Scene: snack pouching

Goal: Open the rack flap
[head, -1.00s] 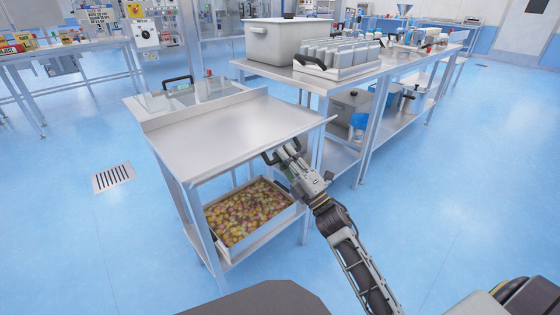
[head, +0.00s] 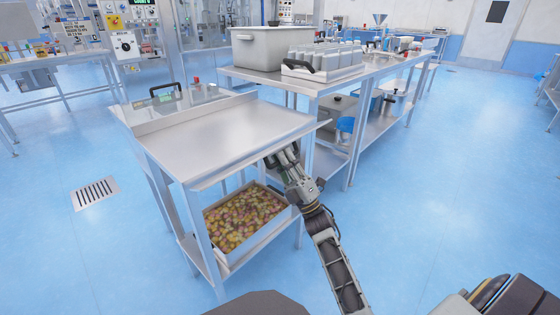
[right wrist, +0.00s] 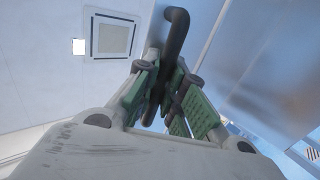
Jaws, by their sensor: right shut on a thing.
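The rack is a steel stand with a flat, sloping top panel (head: 215,140) at the middle left of the head view. I cannot clearly tell the flap from this top panel. My right gripper (head: 279,158) is at the panel's front edge, right of its middle. It is shut on a black bar handle (right wrist: 178,35). In the right wrist view, the green-padded fingers (right wrist: 172,98) close around the bar's lower part, beside a broad steel surface (right wrist: 265,80). The handle is mostly hidden in the head view. My left gripper is not in view.
A tray of mixed coloured snacks (head: 268,229) sits on the rack's lower shelf. A long steel bench (head: 340,82) behind right holds a grey bin (head: 268,50) and a rack of pouches (head: 322,68). Blue floor (head: 440,190) is clear on the right.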

